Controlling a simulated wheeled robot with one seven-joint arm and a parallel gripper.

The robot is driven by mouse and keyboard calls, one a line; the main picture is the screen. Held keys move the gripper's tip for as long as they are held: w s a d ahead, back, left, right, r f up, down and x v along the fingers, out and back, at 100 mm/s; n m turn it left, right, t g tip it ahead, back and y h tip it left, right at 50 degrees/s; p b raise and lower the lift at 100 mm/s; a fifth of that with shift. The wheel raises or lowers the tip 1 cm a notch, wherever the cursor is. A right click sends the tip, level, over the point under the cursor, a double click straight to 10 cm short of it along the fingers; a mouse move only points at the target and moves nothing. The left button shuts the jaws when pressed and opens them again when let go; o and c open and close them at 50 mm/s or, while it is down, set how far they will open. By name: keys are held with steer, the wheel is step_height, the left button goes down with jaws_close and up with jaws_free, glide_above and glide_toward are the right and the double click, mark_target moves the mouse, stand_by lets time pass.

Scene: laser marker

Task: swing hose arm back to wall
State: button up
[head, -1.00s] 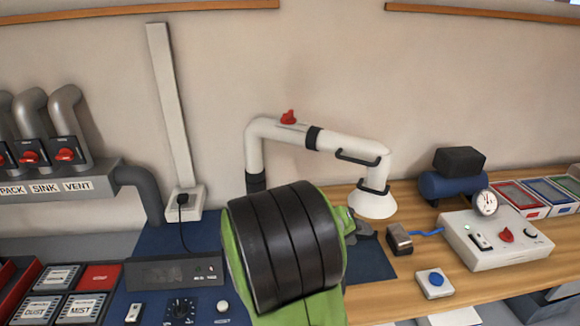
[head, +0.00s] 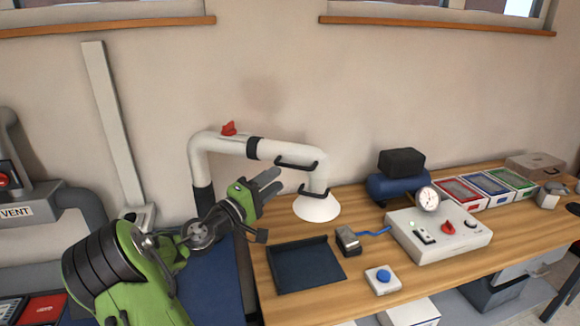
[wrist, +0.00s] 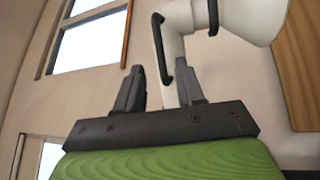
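The white hose arm (head: 280,150) rises behind the bench, runs right and bends down to a cone-shaped hood (head: 317,208) over the wooden top. It carries a red knob (head: 229,128) and black handles, one on the horizontal tube (head: 298,163) and one just above the hood (head: 314,190). My gripper (head: 272,181) is just left of the hood, below the horizontal tube. In the wrist view, my gripper's fingers (wrist: 159,80) stand apart and hold nothing. A black handle (wrist: 161,48) and the white tube appear beyond the gap; I see no clear contact.
A dark tray (head: 305,268) lies on the bench below the hood. A pedal with a blue hose (head: 349,241), a blue-button box (head: 383,280) and a white gauge panel (head: 440,236) stand to the right. A blue compressor (head: 398,187) is behind. The wall behind the hose arm is bare.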

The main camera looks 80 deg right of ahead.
mark_target(292, 167)
steer(key=x, duration=0.7)
steer(key=shift+s+d+p, duration=0.1)
steer(key=shift+d+p, duration=0.15)
steer(key=shift+p, duration=0.05)
jaws_close()
